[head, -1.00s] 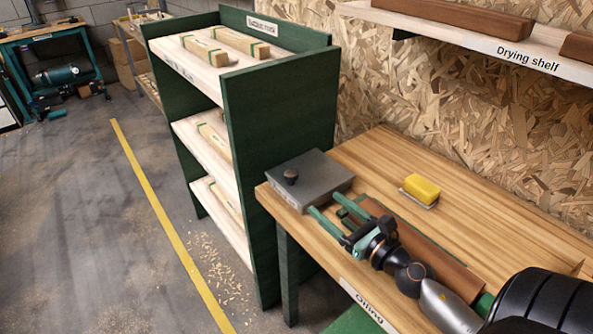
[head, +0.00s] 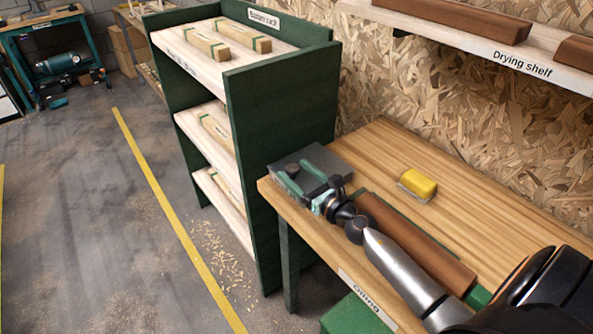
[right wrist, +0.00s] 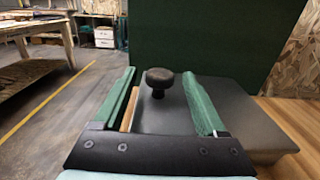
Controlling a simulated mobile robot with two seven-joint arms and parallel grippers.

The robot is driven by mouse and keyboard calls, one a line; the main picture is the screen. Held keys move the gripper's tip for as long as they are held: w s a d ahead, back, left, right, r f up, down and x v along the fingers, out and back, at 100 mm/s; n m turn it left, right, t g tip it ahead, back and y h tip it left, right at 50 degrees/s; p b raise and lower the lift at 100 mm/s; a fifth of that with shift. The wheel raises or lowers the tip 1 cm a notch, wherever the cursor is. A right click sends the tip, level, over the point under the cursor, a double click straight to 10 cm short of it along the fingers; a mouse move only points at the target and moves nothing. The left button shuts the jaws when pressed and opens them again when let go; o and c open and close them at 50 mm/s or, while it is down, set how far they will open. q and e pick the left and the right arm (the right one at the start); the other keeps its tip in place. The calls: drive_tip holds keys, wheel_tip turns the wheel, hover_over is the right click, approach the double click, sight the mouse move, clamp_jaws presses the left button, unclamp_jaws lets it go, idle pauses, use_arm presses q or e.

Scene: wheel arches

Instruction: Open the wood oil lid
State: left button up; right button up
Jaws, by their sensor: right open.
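The wood oil container is a flat grey box at the far left corner of the oiling table, and its lid (head: 329,162) has a dark round knob (head: 291,170). In the right wrist view the knob (right wrist: 160,78) stands upright between the two green fingers, with a gap on both sides. My right gripper (head: 303,178) is open over the lid (right wrist: 250,128), its fingers reaching around the knob. Whether the fingers touch the lid surface is unclear. My left gripper is not in view.
A yellow sponge (head: 418,184) lies on the wooden table (head: 375,150). A brown board (head: 440,262) lies under my right arm. A green rack (head: 280,110) stands just beyond the box. The drying shelf (head: 480,45) hangs above the table.

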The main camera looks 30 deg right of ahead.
drive_tip(key=shift+w, duration=0.2)
clamp_jaws()
idle(0.6)
idle(0.8)
